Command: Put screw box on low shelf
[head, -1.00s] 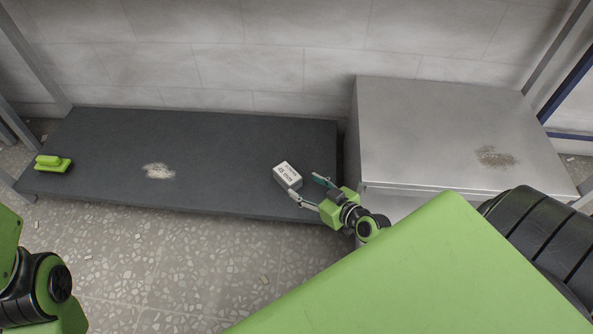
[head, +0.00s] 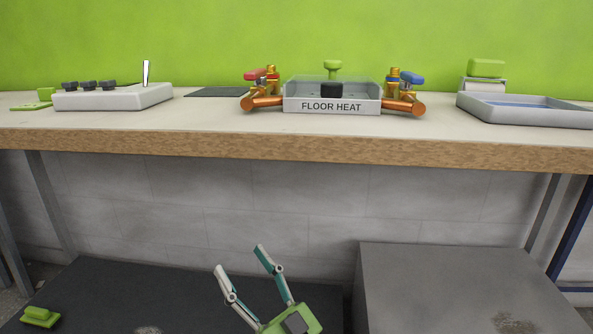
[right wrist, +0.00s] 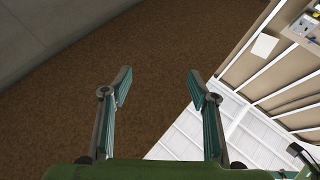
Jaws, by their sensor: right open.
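The low shelf (head: 105,292) is a dark grey slab under the workbench, cut off by the bottom of the head view. My right gripper (head: 239,258) is raised over its right part, fingers spread and pointing up. It also shows in the right wrist view (right wrist: 159,72), open with nothing between its fingers. The screw box, a small pale labelled box, is not visible now; its earlier place on the shelf's front right part is below the picture or behind my gripper. My left gripper is not in view.
The workbench (head: 300,145) overhangs the shelf, with a FLOOR HEAT unit (head: 332,106), copper valves and a grey tray (head: 525,112) on top. A metal block (head: 440,275) stands right of the shelf. A green brush (head: 40,317) lies at the shelf's left end.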

